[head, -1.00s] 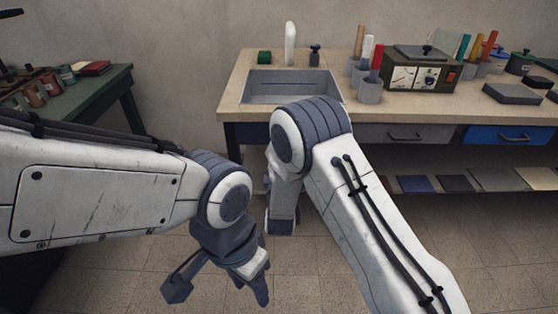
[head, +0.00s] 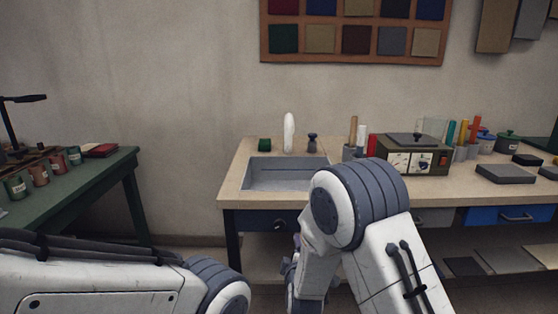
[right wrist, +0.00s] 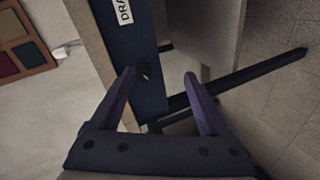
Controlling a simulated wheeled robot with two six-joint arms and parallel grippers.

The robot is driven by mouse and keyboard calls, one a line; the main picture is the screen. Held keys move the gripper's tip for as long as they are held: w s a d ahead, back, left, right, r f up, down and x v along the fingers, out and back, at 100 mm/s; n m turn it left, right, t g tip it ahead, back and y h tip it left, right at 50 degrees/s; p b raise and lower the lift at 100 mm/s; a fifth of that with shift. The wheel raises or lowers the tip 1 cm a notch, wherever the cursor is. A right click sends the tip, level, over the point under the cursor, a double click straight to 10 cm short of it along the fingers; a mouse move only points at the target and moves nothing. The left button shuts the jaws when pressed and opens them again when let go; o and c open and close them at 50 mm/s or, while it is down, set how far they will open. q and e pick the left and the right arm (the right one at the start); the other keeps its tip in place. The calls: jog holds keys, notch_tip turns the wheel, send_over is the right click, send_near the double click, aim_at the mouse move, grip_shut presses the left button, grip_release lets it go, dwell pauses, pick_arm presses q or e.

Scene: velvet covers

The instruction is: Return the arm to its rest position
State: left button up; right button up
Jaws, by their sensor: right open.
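My right arm (head: 395,265) reaches forward from the lower right, its elbow in front of the workbench. A small part of my right gripper (head: 288,270) shows beside the forearm, low in front of the bench. In the right wrist view the right gripper (right wrist: 159,75) is open, its two fingers apart with nothing between them. The blue drawer front with a label (right wrist: 148,75) lies beyond the fingers; I cannot tell if a finger touches it. My left arm (head: 100,290) crosses the lower left corner. Its gripper is below the head view.
The workbench (head: 228,190) has a sink (head: 280,177), a heater box (head: 410,158) and cups of tools. A green table (head: 105,175) stands at left with several pots. A swatch board (head: 350,55) hangs on the wall. Floor lies open between the tables.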

jog(key=s+d+r+m+g, duration=0.1)
jog(key=s+d+m+g, duration=0.6)
jog(key=s, duration=0.6)
jog(key=s+d+r+m+g, duration=0.1)
jog(key=s+d+m+g, duration=0.3)
jog(key=s+d+m, duration=0.6)
jog(key=s+a+r+n+g, duration=0.4)
jog(key=s+a+n, duration=0.5)
jog(key=s+a, duration=0.75)
notch_tip(320, 180, up, 20)
jog(key=w+t+p, duration=0.1)
jog(key=p, duration=1.8)
jog(key=shift+y, duration=0.3)
